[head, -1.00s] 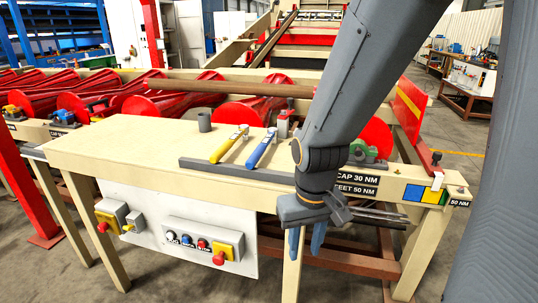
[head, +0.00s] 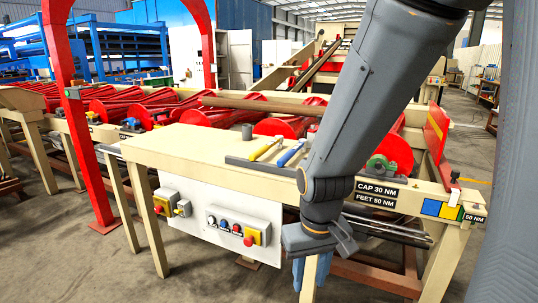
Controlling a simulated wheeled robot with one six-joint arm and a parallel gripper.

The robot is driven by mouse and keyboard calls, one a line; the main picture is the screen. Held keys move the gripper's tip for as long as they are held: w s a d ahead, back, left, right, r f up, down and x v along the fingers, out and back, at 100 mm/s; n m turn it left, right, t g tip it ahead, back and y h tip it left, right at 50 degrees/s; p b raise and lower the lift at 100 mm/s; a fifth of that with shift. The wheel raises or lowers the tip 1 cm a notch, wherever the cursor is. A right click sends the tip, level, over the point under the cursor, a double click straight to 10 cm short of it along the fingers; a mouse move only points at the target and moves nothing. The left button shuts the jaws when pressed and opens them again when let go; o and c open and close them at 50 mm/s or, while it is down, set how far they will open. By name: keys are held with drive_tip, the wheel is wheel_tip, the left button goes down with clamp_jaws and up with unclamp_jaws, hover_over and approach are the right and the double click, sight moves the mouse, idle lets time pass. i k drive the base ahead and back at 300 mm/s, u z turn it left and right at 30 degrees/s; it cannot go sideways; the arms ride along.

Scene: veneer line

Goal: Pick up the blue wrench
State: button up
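The blue wrench (head: 289,154) lies on the cream workbench (head: 180,145), beside a yellow wrench (head: 266,149) on its left. Both rest with one end by a dark grey bar (head: 262,165) along the bench's front edge. My gripper (head: 310,285) hangs pointing down in front of the bench, below its top and to the right of the wrenches, apart from them. My arm hides the bench area just right of the blue wrench.
A grey cup (head: 247,131) stands behind the wrenches. A white control panel (head: 222,222) with buttons hangs on the bench front. A red post (head: 70,130) stands at left. Red rollers (head: 275,127) lie behind the bench. The bench top's left part is clear.

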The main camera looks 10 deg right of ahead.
sight(301, 146)
drive_tip(key=u, duration=1.2)
drive_tip(key=i, duration=1)
drive_tip(key=z, duration=1.65)
